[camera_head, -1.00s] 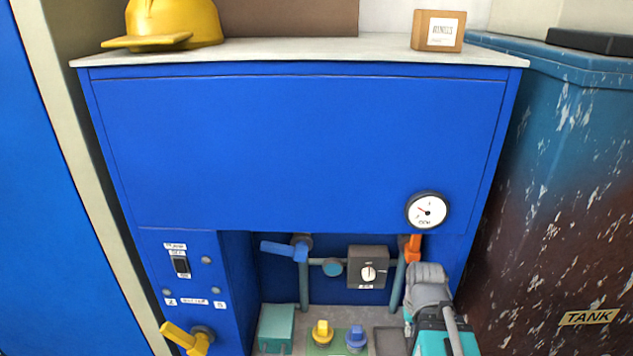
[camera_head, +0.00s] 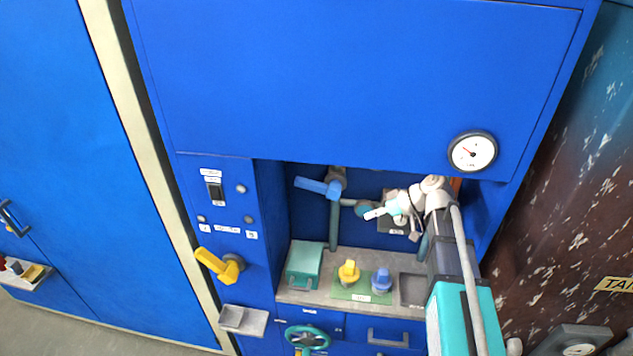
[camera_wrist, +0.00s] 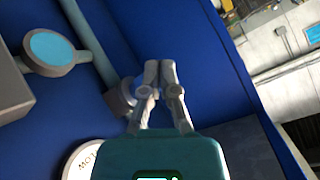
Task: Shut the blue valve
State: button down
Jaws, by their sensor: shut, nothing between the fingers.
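The blue valve (camera_head: 318,187) is on the left pipe in the cabinet recess. Its lever points left, roughly crosswise to the upright pipe. My gripper (camera_head: 372,214) is shut and empty, right of the valve and in front of the turquoise disc, apart from the lever in this view. In the wrist view, the shut fingertips (camera_wrist: 160,66) lie beside the grey valve body (camera_wrist: 119,97) at the pipe's end. The lever cannot be made out there against the blue panel. Whether the fingers touch it cannot be told.
A turquoise disc (camera_head: 365,210) and a grey box (camera_head: 397,226) sit right of the left pipe. Yellow (camera_head: 349,271) and blue (camera_head: 381,280) knobs stand below. A yellow lever (camera_head: 213,263) juts out left. A gauge (camera_head: 472,151) is above right.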

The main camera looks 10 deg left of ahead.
jog(key=w+a+r+n+g+y+b, duration=0.1)
jog(key=w+a+r+n+y, duration=0.5)
jog(key=w+r+n+y, duration=0.1)
jog(key=shift+w+a+r+b, duration=0.25)
jog(key=shift+w+r+b, duration=0.05)
jog(key=shift+r, duration=0.45)
jog(key=shift+a, duration=0.1)
send_over(316, 183)
jog(key=d, duration=0.2)
jog(key=shift+a+f, duration=0.15)
jog(key=shift+a+f+b, duration=0.55)
jog(key=shift+f+b, duration=0.05)
jog(key=shift+b, duration=0.15)
jog(key=shift+a+f+b, duration=0.15)
jog(key=shift+f+b, duration=0.5)
jog(key=shift+f, duration=0.05)
jog(key=shift+a+f+b, duration=0.1)
jog(key=shift+f+b, duration=0.55)
